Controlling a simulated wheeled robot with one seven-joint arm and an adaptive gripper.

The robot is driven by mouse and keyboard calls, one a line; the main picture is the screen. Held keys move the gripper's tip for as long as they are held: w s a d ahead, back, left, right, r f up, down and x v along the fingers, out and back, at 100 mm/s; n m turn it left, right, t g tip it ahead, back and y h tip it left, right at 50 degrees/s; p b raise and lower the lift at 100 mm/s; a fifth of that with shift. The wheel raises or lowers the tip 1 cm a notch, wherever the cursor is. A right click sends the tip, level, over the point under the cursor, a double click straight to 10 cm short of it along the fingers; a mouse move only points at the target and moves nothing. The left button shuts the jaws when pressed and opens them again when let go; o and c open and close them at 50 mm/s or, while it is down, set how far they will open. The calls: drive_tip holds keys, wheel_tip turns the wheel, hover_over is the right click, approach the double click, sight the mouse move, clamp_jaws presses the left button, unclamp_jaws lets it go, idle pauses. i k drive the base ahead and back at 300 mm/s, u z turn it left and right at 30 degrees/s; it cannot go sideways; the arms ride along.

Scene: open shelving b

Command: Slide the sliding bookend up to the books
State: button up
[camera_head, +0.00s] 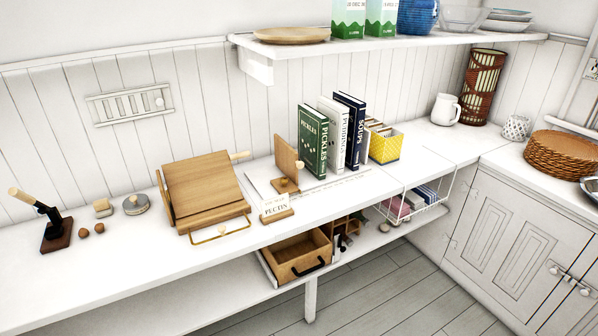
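The sliding bookend (286,157) is an upright wooden panel with a small round knob on a low wooden foot. It stands on a pale flat base (330,188) with dark marks along its front edge. To its right stand a green book (313,143), a white book (333,133) and a navy book (350,130), all upright. The panel is close to the green book's left side; I cannot tell whether a narrow gap separates them. My gripper is not in view.
A small labelled card (275,206) on a wooden block stands in front of the bookend. A wooden stand (203,192) is to the left, and a yellow box (385,148) is right of the books. An upper shelf (400,42) runs above. An open drawer (298,259) sits below the counter.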

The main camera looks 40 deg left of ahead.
sight(286, 158)
drive_tip(key=k, duration=0.55)
drive_tip(key=u, duration=1.05)
drive_tip(key=i, duration=0.4)
